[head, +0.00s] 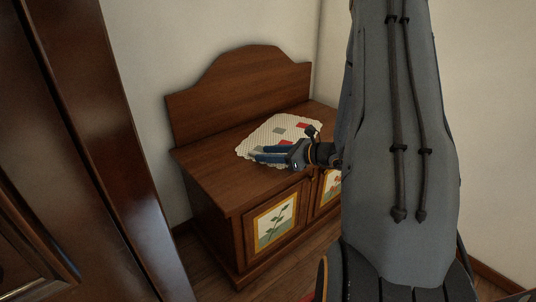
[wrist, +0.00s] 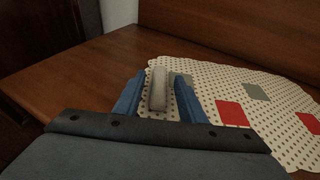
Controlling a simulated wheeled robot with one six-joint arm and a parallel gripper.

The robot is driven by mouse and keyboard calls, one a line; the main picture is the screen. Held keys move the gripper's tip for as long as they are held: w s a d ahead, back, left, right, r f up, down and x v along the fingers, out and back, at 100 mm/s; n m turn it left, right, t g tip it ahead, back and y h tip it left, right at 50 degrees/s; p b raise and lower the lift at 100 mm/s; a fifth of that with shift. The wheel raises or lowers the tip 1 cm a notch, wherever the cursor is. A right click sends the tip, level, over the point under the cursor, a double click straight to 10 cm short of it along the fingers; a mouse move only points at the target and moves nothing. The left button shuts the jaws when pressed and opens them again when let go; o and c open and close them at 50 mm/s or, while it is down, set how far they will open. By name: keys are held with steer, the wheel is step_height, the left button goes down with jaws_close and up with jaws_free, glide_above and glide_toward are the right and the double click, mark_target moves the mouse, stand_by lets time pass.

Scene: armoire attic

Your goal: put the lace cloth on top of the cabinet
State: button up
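The lace cloth (head: 270,137) lies spread flat on top of the low wooden cabinet (head: 221,164). It is cream with small dark dots and red and grey patches. It also shows in the wrist view (wrist: 285,115), running off the right edge. My gripper (head: 254,154) is low over the front left part of the cloth, its blue fingers pointing left. In the wrist view its fingers (wrist: 158,82) stand apart. A pale grey piece (wrist: 158,92) shows between them with narrow gaps; I cannot tell whether it belongs to the cloth. My gripper hides some cloth.
The cabinet has a raised backboard (head: 240,90) and front doors with painted flower panels (head: 274,222). A dark wooden armoire (head: 95,130) stands close at the left. Bare cabinet top lies left of the cloth. My arm blocks the view at the right.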

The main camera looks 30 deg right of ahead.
steer(key=shift+r, duration=0.1)
steer(key=p+v, duration=0.3)
steer(key=v, duration=0.8)
steer(key=shift+p, duration=0.35)
steer(key=shift+s+d+r, duration=0.15)
steer(key=shift+s+d, duration=0.1)
steer(key=shift+s, duration=0.15)
steer(key=shift+s, duration=0.1)
